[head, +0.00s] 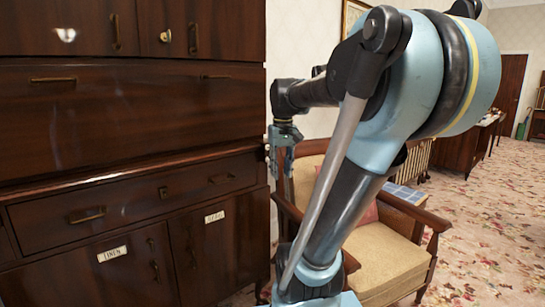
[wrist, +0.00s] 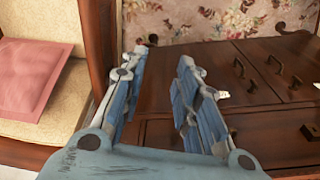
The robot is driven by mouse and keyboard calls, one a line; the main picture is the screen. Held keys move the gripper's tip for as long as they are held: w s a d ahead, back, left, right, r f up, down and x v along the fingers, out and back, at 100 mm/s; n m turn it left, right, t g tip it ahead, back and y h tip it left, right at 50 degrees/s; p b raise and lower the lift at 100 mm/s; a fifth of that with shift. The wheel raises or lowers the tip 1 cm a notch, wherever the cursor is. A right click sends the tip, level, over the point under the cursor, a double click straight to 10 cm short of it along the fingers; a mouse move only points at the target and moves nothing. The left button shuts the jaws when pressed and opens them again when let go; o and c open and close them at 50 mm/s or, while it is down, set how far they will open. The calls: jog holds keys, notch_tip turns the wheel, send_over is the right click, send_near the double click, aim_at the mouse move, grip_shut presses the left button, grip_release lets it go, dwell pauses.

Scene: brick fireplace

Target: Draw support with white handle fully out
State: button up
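The dark wooden cabinet (head: 130,190) fills the left of the head view, with a closed flap front above a closed drawer (head: 130,205). The front edge near the cabinet's right end is partly behind my gripper. My gripper (head: 281,165) hangs down just right of the cabinet's right edge, in front of the armchair. In the wrist view my gripper (wrist: 160,55) is open, with a clear gap and nothing held between its fingers. The cabinet front (wrist: 260,130) lies beyond and to the right there.
A wooden armchair (head: 385,262) with a cream seat stands right beside the cabinet, close to my arm. Its pink cushion (wrist: 30,78) shows in the wrist view. Labelled doors (head: 110,275) are below the drawer. Open flowered carpet (head: 490,220) lies at right.

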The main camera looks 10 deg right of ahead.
jog(key=w+d+r+n+g, duration=0.1)
jog(key=w+r, duration=0.7)
jog(key=w, duration=0.2)
jog(key=w+r+n, duration=0.1)
jog(key=w+r, duration=0.7)
jog(key=w, duration=0.3)
notch_tip(320, 180, down, 17)
jog(key=shift+r, duration=0.1)
grip_shut()
